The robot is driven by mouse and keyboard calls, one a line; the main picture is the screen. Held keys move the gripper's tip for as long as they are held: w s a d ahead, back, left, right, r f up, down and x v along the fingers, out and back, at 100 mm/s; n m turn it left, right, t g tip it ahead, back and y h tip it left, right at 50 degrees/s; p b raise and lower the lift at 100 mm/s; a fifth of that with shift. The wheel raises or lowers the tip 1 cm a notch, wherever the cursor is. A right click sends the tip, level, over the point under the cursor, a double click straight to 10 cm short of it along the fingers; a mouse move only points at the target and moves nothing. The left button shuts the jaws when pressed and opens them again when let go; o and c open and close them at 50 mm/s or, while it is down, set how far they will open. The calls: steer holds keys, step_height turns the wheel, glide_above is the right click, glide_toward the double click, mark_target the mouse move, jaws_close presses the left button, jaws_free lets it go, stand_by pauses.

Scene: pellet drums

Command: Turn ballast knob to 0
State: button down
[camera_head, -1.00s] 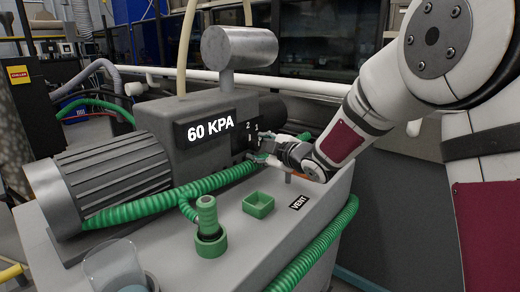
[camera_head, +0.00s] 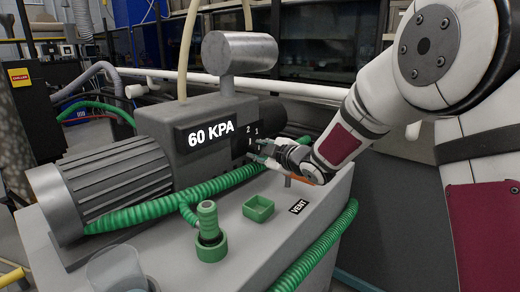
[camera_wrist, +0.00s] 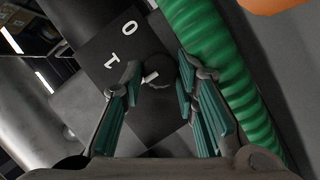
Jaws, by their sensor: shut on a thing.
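The ballast knob (camera_wrist: 159,68) is a small dark round knob with a white mark, on a black plate on the pump's end. In the wrist view the plate's numerals 0 and 1 show up and left of it. The white mark is on the knob's lower left side. My gripper (camera_wrist: 160,84) has its green-padded fingers on both sides of the knob, shut on it. In the head view my gripper (camera_head: 262,150) is at the plate and hides the knob; numerals 2 and 1 show above it. The pump's display (camera_head: 210,134) reads 60 KPA.
A green ribbed hose (camera_wrist: 218,62) runs close beside my right finger in the wrist view. A small green tray (camera_head: 258,208), a green hose fitting (camera_head: 209,232) and a VENT label (camera_head: 299,206) are on the grey bench top.

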steer(key=m+g+p, duration=0.1)
steer(key=p, duration=0.3)
steer(key=m+g+p, duration=0.1)
steer(key=m+p, duration=0.1)
steer(key=p, duration=0.3)
steer(key=shift+d+r+y, duration=0.15)
steer(key=shift+r+y, duration=0.15)
steer(key=shift+r, duration=0.05)
steer(key=m+g+p, duration=0.1)
steer(key=m+p, duration=0.1)
steer(key=p, duration=0.2)
steer(key=shift+w, duration=0.15)
steer(key=shift+w+d+f+m+g+y+p, duration=0.15)
steer(key=shift+m+g+y+p, duration=0.25)
steer(key=shift+m+y+p, duration=0.25)
steer(key=m+g, duration=0.1)
steer(key=m+y, duration=0.1)
steer(key=m, duration=0.1)
steer(key=shift+w+f+g, duration=0.15)
steer(key=shift+g, duration=0.25)
steer(key=shift+w+m+g+y+b, duration=0.1)
steer(key=shift+m+g+y+b, duration=0.5)
steer(key=shift+m+b, duration=0.55)
steer(key=shift+m, duration=0.3)
steer(key=c, duration=1.2)
jaws_free()
steer(key=shift+c, duration=0.2)
